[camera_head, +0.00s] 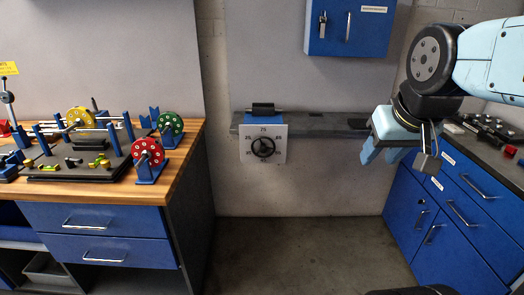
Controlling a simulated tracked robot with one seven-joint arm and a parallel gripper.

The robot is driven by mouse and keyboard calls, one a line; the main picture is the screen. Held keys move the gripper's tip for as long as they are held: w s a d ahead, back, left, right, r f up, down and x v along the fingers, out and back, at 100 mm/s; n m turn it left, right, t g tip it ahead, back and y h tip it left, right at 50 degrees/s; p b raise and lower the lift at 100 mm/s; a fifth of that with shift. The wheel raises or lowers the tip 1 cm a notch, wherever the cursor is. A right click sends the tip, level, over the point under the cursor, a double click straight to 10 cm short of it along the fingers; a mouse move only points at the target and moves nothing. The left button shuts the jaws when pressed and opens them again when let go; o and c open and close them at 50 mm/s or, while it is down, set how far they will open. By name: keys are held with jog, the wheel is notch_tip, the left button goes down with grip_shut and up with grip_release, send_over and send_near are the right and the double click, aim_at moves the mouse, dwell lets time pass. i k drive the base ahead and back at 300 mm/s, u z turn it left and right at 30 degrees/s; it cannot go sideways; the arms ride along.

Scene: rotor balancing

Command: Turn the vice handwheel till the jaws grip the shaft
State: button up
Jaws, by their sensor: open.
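The vice handwheel (263,147) is a small dark wheel in the middle of a white square dial plate (280,132) marked with numbers. The plate faces me at the front of a grey wall shelf. A short dark cylinder (264,107), perhaps the shaft, lies level just above the plate. The vice jaws are too small to make out, so I cannot tell whether they touch it. My gripper (381,157) is light blue, open and empty, with its fingers pointing down. It is well to the right of the handwheel and apart from it.
The grey shelf (325,123) runs right from the vice. A wooden bench (193,138) at the left holds rotors with red, green and yellow discs on stands. A blue wall cabinet (338,38) hangs above. Blue drawers (455,188) stand at the right. The floor (300,250) between is clear.

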aim_at(263, 149)
jog(key=z, duration=0.1)
jog(key=i, duration=1)
jog(key=u, duration=0.1)
